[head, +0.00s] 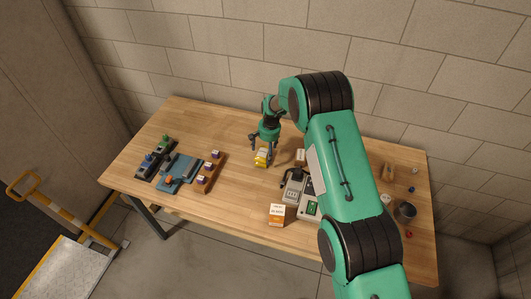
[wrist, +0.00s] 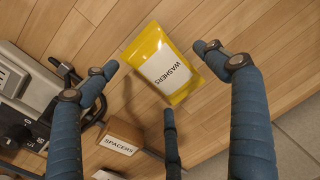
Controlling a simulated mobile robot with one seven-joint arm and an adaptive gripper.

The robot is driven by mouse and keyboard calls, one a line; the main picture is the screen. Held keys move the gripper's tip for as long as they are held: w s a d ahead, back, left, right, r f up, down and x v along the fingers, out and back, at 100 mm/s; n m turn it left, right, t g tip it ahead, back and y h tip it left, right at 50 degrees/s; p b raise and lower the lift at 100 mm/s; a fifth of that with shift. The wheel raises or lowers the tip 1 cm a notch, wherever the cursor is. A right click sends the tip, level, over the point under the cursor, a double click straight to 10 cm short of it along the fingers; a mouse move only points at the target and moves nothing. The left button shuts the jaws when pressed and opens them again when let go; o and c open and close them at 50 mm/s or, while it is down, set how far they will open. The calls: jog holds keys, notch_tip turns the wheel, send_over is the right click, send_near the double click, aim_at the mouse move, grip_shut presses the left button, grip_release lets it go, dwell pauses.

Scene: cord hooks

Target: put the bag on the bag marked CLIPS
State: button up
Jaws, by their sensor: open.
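A yellow bag (head: 262,157) with a white label is on the table under my gripper (head: 264,142). In the wrist view the bag (wrist: 162,64) reads WASHERS, and my gripper (wrist: 158,72) has its blue fingers spread around it. The fingers look apart from the bag, and the gripper is open and empty. An orange-and-white packet (head: 277,213) stands near the table's front edge; its print is too small to read. No label reading CLIPS is legible in either view.
A small brown box marked SPACERS (wrist: 122,138) stands beside the bag. Grey devices (head: 295,188) lie right of it. A wooden strip with small labelled blocks (head: 208,174) and blue tools (head: 178,173) lie left. A metal cup (head: 405,212) stands far right. The table (head: 245,200) is bare left of the packet.

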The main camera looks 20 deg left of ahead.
notch_tip(320, 180, up, 11)
jog(key=d+b, duration=0.1)
jog(key=shift+r, duration=0.15)
dwell(0.4)
jog(key=shift+d, duration=0.1)
dwell(0.5)
jog(key=shift+r, duration=0.1)
